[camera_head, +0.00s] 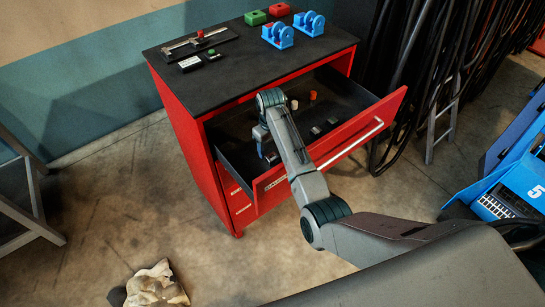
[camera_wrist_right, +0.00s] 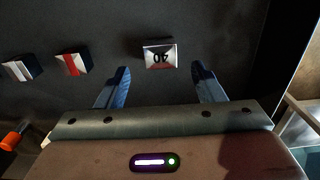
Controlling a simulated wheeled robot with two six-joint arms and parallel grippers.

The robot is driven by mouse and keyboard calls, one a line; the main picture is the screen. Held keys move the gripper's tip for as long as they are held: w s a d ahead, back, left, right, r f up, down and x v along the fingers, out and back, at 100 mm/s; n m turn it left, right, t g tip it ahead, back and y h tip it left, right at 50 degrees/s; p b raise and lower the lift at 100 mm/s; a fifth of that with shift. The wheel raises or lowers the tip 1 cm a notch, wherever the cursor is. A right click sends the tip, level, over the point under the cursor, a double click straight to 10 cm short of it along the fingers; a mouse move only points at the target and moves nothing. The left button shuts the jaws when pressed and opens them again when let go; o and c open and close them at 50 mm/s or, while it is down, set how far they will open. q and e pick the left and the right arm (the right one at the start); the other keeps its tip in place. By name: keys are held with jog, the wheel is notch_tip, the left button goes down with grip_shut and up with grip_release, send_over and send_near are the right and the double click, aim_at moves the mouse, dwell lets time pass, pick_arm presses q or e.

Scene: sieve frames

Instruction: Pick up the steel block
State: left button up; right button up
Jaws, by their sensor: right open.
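The open drawer holds small blocks. One silvery block (camera_wrist_right: 159,54) with "40" on its face, which could be the steel block, lies just beyond and between the fingertips in the right wrist view. It seems to be the block low beside the gripper in the head view (camera_head: 272,158). My right gripper (camera_wrist_right: 160,75) is open and empty, reaching down into the drawer; the head view shows it from above (camera_head: 263,143). The fingers do not visibly touch the block. My left gripper is not in view.
A red-striped block (camera_wrist_right: 73,64) and a white-striped block (camera_wrist_right: 20,68) lie to the left, with an orange-tipped item (camera_wrist_right: 14,134) below them. The drawer's red front (camera_head: 345,140) and walls bound the space. Tools and blue stands (camera_head: 278,36) sit on the cabinet top.

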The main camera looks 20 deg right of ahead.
aim_at(272, 156)
jog(key=f, duration=0.1)
jog(key=f+p, duration=0.1)
jog(key=f, duration=0.1)
jog(key=shift+s+f+p, duration=0.2)
jog(key=shift+s+p, duration=0.05)
jog(key=shift+p, duration=0.15)
jog(key=shift+f, duration=0.65)
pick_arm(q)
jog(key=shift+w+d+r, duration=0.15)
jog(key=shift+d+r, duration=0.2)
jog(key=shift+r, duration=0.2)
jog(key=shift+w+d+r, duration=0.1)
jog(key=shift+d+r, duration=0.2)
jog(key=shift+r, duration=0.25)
pick_arm(e)
jog(key=c, duration=1.3)
